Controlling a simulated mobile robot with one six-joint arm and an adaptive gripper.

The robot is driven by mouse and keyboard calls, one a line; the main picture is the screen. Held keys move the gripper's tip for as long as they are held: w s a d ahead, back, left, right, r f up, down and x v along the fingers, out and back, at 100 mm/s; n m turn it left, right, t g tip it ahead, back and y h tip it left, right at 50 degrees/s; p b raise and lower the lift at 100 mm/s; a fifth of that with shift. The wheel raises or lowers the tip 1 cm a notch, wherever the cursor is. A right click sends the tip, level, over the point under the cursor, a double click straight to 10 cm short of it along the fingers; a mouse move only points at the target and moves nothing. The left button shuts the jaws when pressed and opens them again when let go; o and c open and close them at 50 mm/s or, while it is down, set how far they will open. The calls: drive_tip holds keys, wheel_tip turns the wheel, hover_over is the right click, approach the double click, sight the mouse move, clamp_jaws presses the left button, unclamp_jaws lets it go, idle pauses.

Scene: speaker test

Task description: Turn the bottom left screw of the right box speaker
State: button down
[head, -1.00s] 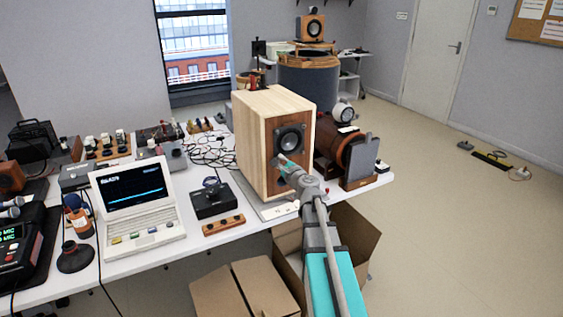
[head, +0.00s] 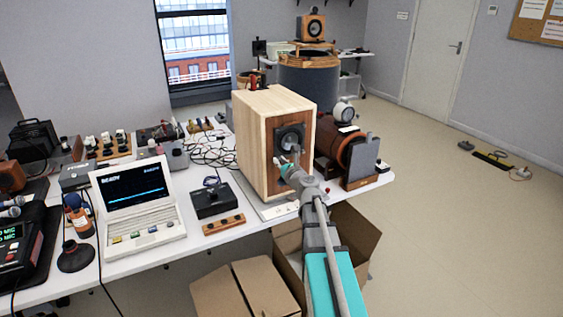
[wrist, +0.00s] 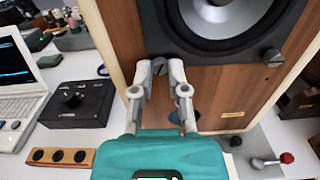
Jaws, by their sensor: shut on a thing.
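The box speaker (head: 264,142) stands on the table, with a pale wood side and a darker brown front. Its round driver (wrist: 222,17) sits in a dark square frame, seen only in its lower part in the wrist view. A grey slotted screw (wrist: 160,66) is at the frame's bottom left corner, between my fingers. A second screw (wrist: 273,56) shows at the bottom right corner. My gripper (wrist: 163,68) is shut on the bottom left screw, its fingertips either side of it. In the head view my gripper (head: 288,160) is against the speaker's front and hides part of it.
A laptop (head: 135,200), a black control box (head: 211,201) and a wooden knob strip (head: 223,224) lie left of the speaker. A brown cylindrical device (head: 335,148) stands close on its right. Open cardboard boxes (head: 235,288) are on the floor below.

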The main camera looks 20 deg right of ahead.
drive_tip(key=shift+m, duration=0.8)
drive_tip(key=shift+a, duration=0.1)
drive_tip(key=c, duration=0.6)
unclamp_jaws()
drive_tip(key=shift+c, duration=0.2)
drive_tip(key=s, duration=1.2)
drive_tip(key=shift+d, duration=0.2)
